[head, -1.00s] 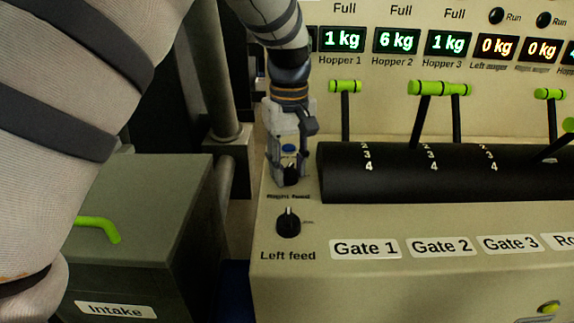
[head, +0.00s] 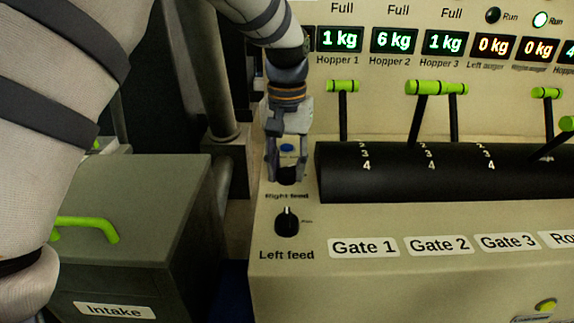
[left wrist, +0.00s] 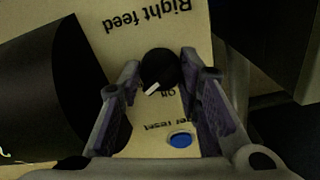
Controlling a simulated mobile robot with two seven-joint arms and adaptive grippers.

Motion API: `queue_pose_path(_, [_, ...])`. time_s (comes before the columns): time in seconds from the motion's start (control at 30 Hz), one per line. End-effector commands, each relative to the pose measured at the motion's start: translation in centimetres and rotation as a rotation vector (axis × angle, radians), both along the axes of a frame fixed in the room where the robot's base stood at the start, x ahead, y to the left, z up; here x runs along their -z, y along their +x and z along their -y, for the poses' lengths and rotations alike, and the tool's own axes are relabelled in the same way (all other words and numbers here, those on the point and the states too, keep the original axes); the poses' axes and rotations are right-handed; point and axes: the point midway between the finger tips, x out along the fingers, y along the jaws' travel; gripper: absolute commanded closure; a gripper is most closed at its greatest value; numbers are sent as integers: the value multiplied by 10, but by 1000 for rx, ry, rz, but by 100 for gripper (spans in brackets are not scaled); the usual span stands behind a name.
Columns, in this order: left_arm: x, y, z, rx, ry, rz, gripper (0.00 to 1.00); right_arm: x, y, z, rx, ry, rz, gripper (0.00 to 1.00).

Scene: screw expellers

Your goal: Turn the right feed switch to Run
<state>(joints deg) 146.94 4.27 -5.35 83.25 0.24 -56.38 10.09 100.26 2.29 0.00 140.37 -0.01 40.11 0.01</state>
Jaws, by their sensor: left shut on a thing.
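The right feed switch is a black knob (head: 287,177) above the "Right feed" label on the cream panel. It shows more clearly in the left wrist view (left wrist: 159,68), where its white pointer is turned aside from the "Off" mark. My left gripper (head: 286,172) points down at the panel, its fingers on either side of this knob and shut on it; the fingers (left wrist: 161,66) also show in the left wrist view. My right gripper is in neither view.
The left feed knob (head: 287,221) is just in front, its pointer straight up. A blue button (head: 287,148) is behind the held knob. The black drum (head: 400,185) with green-handled levers (head: 343,87) stands close on the right. A grey intake box (head: 130,250) is at left.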

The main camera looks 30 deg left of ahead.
Motion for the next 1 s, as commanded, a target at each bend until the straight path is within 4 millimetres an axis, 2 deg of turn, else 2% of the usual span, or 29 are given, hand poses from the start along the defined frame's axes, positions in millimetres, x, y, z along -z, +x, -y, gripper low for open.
queue_pose_path(0.57, [3,-1,0,27,0,-7,96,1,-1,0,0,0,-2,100])
queue_pose_path(0.6, [3,-1,0,26,0,-7,59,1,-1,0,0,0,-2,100])
queue_pose_path(0.67, [2,-1,0,26,0,-6,47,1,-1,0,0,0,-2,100])
queue_pose_path(1.0, [-4,0,0,25,0,0,47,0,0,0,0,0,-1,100])
